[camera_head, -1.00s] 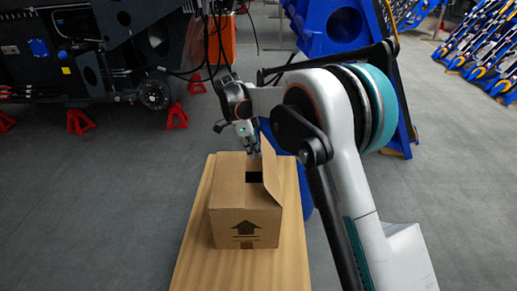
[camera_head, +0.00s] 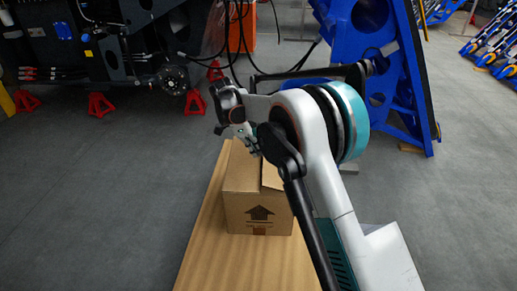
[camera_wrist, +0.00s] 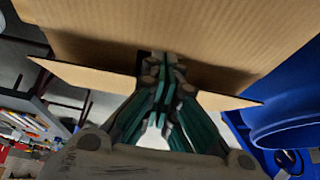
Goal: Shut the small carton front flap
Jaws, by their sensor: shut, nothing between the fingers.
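The small brown carton (camera_head: 258,208) stands on a wooden board, its printed arrow facing me. Its top is partly hidden behind my arm, so I cannot tell how each flap lies. My gripper (camera_head: 250,146) is over the carton's top, near its far side. In the wrist view my gripper (camera_wrist: 163,62) is shut and empty, its fingertips close against the cardboard beside a dark gap. A broad cardboard face (camera_wrist: 190,30) fills the top of that view, with a flap edge (camera_wrist: 85,77) reaching out left. I cannot tell whether the fingers touch it.
The wooden board (camera_head: 215,255) has bare room in front of the carton. A dark machine chassis (camera_head: 110,50) stands back left, with red stands (camera_head: 100,104) on the floor. A blue frame (camera_head: 385,70) stands behind my arm at right. Cables hang above the carton.

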